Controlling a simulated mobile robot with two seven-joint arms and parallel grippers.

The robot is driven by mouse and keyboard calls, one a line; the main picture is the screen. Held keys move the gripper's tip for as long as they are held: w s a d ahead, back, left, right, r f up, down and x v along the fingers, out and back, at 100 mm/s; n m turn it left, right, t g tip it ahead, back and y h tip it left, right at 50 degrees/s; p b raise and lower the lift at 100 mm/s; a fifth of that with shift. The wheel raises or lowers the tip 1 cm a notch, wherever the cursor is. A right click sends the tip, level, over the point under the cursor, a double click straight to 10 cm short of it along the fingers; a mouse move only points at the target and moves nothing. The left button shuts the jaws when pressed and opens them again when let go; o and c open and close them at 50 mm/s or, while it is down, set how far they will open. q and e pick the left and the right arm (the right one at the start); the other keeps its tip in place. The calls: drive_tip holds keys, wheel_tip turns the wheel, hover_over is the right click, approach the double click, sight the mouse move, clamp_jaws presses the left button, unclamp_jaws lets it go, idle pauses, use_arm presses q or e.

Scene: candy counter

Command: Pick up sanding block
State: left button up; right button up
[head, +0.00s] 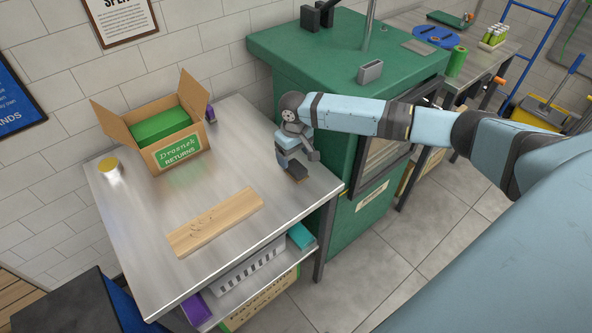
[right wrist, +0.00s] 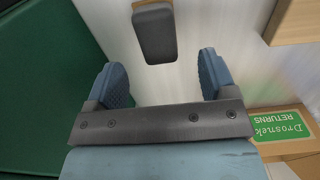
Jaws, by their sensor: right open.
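The sanding block is a small dark block (head: 299,173) on the metal table near its right edge in the head view. In the right wrist view it is a dark grey, rounded block (right wrist: 155,36) ahead of the fingertips, near the middle of the gap. My right gripper (head: 297,158) points down over the table beside the block, partly covering it in the head view. Its blue fingers (right wrist: 167,80) are apart, with nothing between them. My left gripper is not in view.
An open cardboard returns box (head: 178,150) holds something green at the back of the table. A wooden board (head: 215,221) lies in front of it. A yellow-topped jar (head: 108,165) stands at the left. A green cabinet (head: 310,62) adjoins the table's right side.

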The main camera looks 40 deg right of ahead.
sight(296, 166)
drive_tip(key=shift+s+d+f, duration=0.1)
drive_tip(key=shift+s+f, duration=0.05)
drive_tip(key=shift+f, duration=1.35)
drive_tip(key=shift+s+d+f, duration=0.1)
drive_tip(key=shift+f, duration=1.35)
drive_tip(key=c, duration=1)
drive_tip(key=shift+r, duration=0.15)
wheel_tip(296, 166, up, 20)
drive_tip(key=shift+f+p, duration=0.1)
drive_tip(key=shift+p, duration=0.25)
drive_tip(key=shift+o, duration=1.3)
drive_tip(key=shift+c, duration=1)
